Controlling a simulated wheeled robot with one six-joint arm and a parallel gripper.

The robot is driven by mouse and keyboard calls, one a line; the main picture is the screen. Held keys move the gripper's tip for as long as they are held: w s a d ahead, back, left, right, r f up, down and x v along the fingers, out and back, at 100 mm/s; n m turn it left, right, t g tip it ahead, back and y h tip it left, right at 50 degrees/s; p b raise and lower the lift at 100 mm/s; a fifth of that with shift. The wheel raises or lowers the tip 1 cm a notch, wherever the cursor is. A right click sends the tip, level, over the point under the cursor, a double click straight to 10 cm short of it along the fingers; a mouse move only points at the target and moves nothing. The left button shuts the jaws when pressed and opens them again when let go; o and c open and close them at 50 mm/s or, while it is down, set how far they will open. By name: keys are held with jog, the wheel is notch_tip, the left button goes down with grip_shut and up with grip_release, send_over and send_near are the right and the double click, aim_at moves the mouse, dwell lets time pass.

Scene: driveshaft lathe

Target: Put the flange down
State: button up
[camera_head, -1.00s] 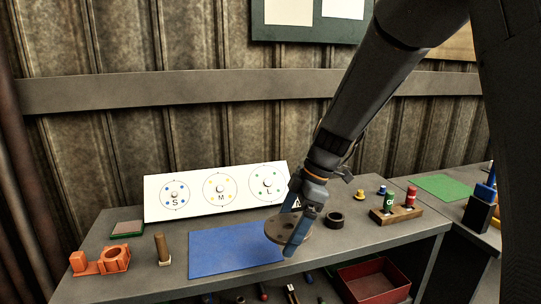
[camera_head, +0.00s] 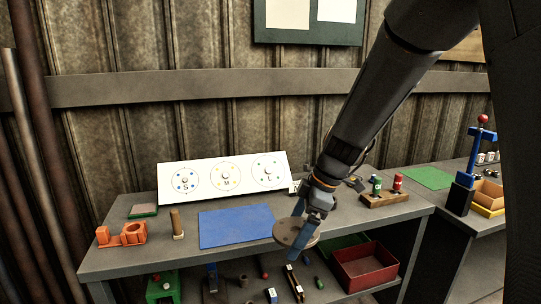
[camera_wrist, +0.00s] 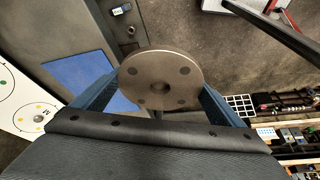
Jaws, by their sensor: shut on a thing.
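The flange (camera_head: 290,233) is a round grey-brown disc with several holes around a centre bore. My gripper (camera_head: 300,232) is shut on it and holds it in the air near the front edge of the bench. In the wrist view the flange (camera_wrist: 160,80) sits between the two blue fingers, with its face toward the camera. In the head view one finger covers part of the disc.
A blue mat (camera_head: 236,226) lies bare on the bench (camera_head: 170,258), left of the flange. Behind it stands a white board (camera_head: 222,176) marked S, M and L. An orange fixture (camera_head: 122,235) and a wooden peg (camera_head: 177,224) are at left. A red bin (camera_head: 366,266) is on the lower shelf.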

jog(key=shift+s+d+f+m, duration=0.1)
jog(key=shift+d+f+m, duration=0.2)
jog(key=shift+m, duration=0.2)
jog(key=w+d+f+m+t+h, duration=0.1)
jog(key=d+f+m+t+h, duration=0.3)
jog(key=d+f+m, duration=0.6)
jog(key=d+m, duration=0.2)
jog(key=m, duration=0.4)
jog(key=shift+w+d+f, duration=0.2)
jog(key=shift+d+f, duration=0.05)
jog(key=shift+d, duration=0.1)
